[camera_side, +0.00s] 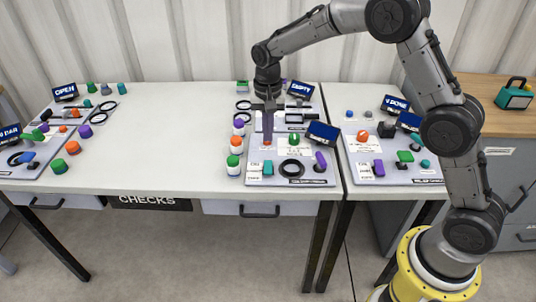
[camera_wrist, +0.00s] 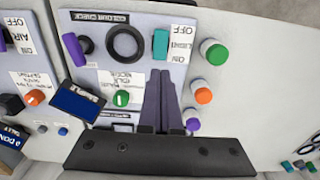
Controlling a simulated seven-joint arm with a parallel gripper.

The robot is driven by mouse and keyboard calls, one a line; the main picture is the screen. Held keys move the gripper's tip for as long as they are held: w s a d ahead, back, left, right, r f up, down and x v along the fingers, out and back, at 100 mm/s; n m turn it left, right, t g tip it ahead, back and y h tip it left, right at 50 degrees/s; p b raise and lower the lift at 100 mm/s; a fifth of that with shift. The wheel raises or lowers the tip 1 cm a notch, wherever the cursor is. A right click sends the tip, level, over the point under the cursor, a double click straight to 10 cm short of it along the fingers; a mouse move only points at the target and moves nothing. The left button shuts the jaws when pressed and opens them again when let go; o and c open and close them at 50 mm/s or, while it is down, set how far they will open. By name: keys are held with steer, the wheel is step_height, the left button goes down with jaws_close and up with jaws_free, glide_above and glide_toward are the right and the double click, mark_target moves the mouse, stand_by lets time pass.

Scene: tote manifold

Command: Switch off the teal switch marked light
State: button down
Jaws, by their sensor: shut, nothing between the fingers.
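The teal switch (camera_side: 268,169) sits at the front left of the middle panel (camera_side: 310,179) in the side view, beside a white label. In the wrist view the teal switch (camera_wrist: 160,44) is at the upper middle, and its label (camera_wrist: 182,42) appears upside down, with OFF at the top end. Which way the switch is tilted is hard to tell. My gripper (camera_side: 267,141) is shut and empty, pointing down over the panel just behind the switch. In the wrist view my gripper (camera_wrist: 161,73) ends a little below the switch, apparently apart from it. The fingers hide part of the panel.
A black ring (camera_wrist: 125,42), a purple switch (camera_wrist: 74,48), a green knob (camera_wrist: 121,98) and a blue screen (camera_wrist: 85,103) share the panel. White jars with green (camera_side: 233,161), orange (camera_side: 236,141) and purple lids stand left of it. The table's middle left is clear.

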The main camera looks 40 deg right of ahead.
mark_target(268, 163)
step_height(268, 163, down, 8)
steer(key=shift+f, duration=0.1)
stand_by(0.4)
steer(key=shift+d, duration=0.1)
steer(key=shift+w+f+g, duration=0.1)
steer(key=shift+f+g, duration=0.2)
steer(key=shift+s+a+r, duration=0.3)
steer(key=shift+s+a, duration=0.2)
steer(key=shift+s, duration=0.05)
steer(key=shift+r, duration=0.1)
